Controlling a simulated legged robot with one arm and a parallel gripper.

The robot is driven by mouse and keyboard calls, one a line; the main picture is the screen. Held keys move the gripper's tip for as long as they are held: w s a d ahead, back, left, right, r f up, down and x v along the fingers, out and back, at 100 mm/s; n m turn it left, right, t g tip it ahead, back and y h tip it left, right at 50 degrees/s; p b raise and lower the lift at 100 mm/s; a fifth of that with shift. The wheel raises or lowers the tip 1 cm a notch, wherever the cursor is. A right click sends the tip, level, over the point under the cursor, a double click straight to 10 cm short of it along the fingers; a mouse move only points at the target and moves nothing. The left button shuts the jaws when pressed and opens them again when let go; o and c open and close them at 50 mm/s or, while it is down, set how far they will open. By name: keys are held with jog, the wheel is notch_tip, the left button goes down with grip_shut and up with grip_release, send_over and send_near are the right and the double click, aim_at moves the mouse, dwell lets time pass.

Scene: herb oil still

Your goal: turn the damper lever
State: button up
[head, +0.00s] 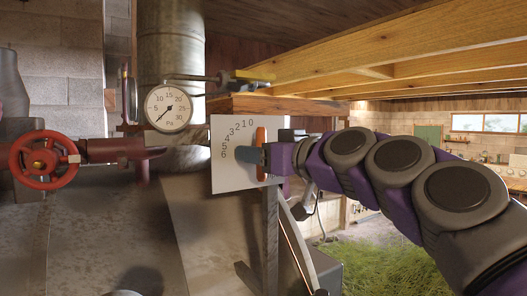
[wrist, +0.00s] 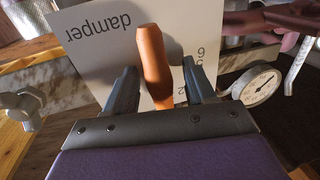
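The damper lever is an orange handle (head: 260,136) standing about upright at the right edge of a white scale plate (head: 226,178) numbered 0 to 6, just right of the 0. In the wrist view the lever (wrist: 154,62) stands between the two fingers of my gripper (wrist: 158,88), with a gap visible on each side. My gripper is open around the lever. In the head view my gripper (head: 250,154) reaches in from the right and hides the lever's middle. The plate (wrist: 100,40) reads "damper" in the wrist view.
A round Pa gauge (head: 168,108), its needle pointing lower left, hangs left of the plate. A red valve wheel (head: 44,158) is at far left. Wooden beams (head: 390,50) run overhead at right. A metal post (head: 270,240) stands below the plate.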

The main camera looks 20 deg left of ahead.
jog(key=shift+w, duration=0.1)
jog(key=shift+c, duration=1.4)
jog(key=c, duration=0.6)
jog(key=shift+o, duration=0.2)
jog(key=shift+d+n+b, duration=0.1)
jog(key=shift+n+b, duration=0.2)
jog(key=shift+b, duration=0.35)
jog(key=shift+f+n+h+b, duration=0.15)
jog(key=shift+n+h+b, duration=0.15)
jog(key=shift+n+b, duration=1.3)
jog(key=shift+b, duration=0.55)
jog(key=shift+r+n+h+b, duration=0.2)
jog(key=shift+n+h+b, duration=0.1)
jog(key=shift+n+b, duration=0.4)
jog(key=shift+s+r+n, duration=0.1)
jog(key=shift+s+n, duration=0.1)
jog(key=shift+n, duration=0.1)
